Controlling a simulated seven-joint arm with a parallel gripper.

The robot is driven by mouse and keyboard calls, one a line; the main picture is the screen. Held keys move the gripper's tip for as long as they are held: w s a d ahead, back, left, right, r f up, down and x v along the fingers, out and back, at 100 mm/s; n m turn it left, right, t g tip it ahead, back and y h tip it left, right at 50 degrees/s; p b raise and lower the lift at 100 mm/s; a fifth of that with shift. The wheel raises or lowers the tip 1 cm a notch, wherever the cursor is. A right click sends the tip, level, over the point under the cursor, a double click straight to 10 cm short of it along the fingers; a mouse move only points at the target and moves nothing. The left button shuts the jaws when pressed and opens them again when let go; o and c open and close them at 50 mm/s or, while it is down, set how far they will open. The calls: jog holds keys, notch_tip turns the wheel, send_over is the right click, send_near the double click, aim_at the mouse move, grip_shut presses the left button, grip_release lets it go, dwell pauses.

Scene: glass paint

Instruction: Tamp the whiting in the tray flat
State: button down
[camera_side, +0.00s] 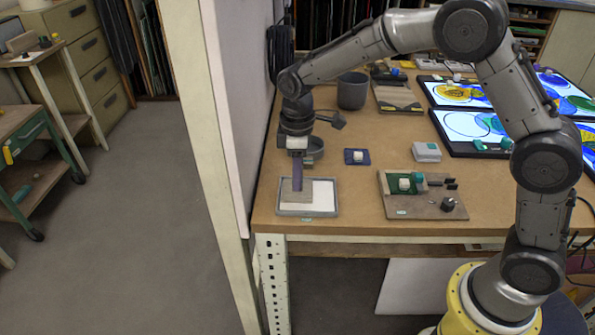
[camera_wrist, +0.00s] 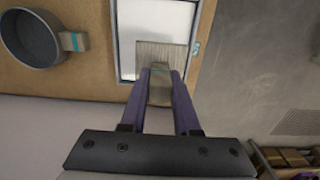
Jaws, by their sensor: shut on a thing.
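The tray (camera_side: 310,213) of white whiting (camera_side: 323,194) lies near the table's front left corner. The whiting also shows in the wrist view (camera_wrist: 165,20), pale and bright. My gripper (camera_side: 297,183) is over the left part of the tray, pointing down. Its purple fingers are shut on the handle of a tamper (camera_wrist: 162,58), a wooden block with a broad, ridged face. The tamper is low at the tray, over or on the whiting. I cannot tell whether it touches. It hides part of the whiting's surface.
A blue pad (camera_side: 357,157) with a white piece and a wooden board (camera_side: 425,205) are to the right. A pale wall stands close on the left.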

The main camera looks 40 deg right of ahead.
jog(key=shift+f, duration=0.1)
jog(key=shift+f, duration=0.8)
jog(key=shift+f, duration=0.3)
dwell(0.6)
jog(key=shift+r, duration=1.25)
jog(key=shift+r, duration=0.1)
jog(key=shift+r, duration=1.9)
